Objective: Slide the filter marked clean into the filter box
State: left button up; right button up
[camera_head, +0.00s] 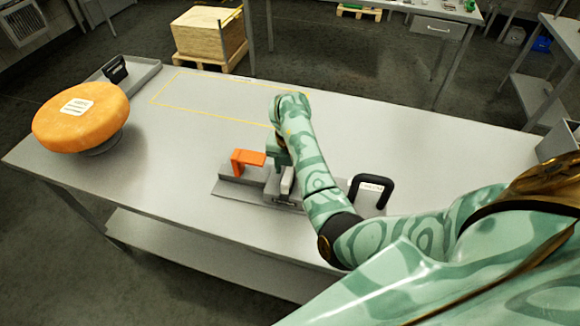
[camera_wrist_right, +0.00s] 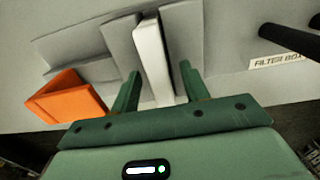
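The grey filter box (camera_head: 236,188) lies on the table, with an orange angled piece (camera_head: 247,160) on its left side, also in the right wrist view (camera_wrist_right: 68,97). A thin white panel, which looks like a filter (camera_wrist_right: 152,60), stands upright between grey walls of the box; it shows in the head view (camera_head: 287,182). I can read no mark on it, and its lower end is hidden. My right gripper (camera_wrist_right: 160,75) is open, its green fingers on either side of the white panel, with a gap at the right finger. My left gripper is not in view.
A black handle (camera_head: 384,190) with a "FILTER BOX" label (camera_wrist_right: 278,62) stands right of the box. An orange cheese wheel (camera_head: 82,120) sits at the table's left, before a grey tray (camera_head: 148,76) holding a black item (camera_head: 115,70). A yellow-outlined area (camera_head: 215,97) at the back is clear.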

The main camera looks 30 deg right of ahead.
notch_tip(320, 180, up, 16)
jog(key=p, duration=0.8)
jog(key=shift+r+p, duration=0.2)
jog(key=shift+p, duration=0.15)
jog(key=shift+f, duration=0.1)
